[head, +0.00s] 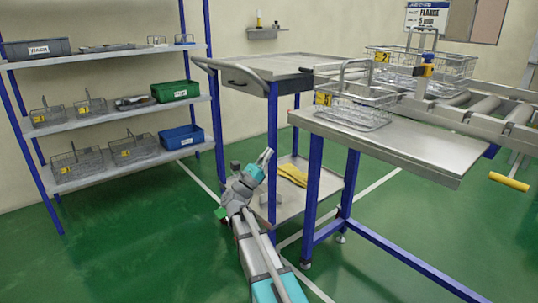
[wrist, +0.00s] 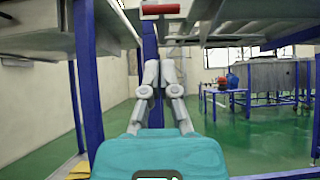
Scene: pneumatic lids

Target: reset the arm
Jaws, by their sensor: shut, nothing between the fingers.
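My gripper (head: 266,158) is at the end of my arm, which reaches up from the bottom of the head view. It is low, in front of the blue legs of the trolley and below its top. In the wrist view my gripper (wrist: 151,66) has its two grey fingers pointing up and close together. The gripper is shut and holds nothing. A blue post (wrist: 150,40) stands behind the fingers, and a red handle (wrist: 160,9) shows above them.
The steel trolley (head: 285,62) and a steel table (head: 400,148) with wire baskets (head: 350,112) stand beside and right of my gripper. A roller conveyor (head: 480,105) is at right. A shelf (head: 105,119) with bins is at left. Green floor (head: 130,240) is free at front left.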

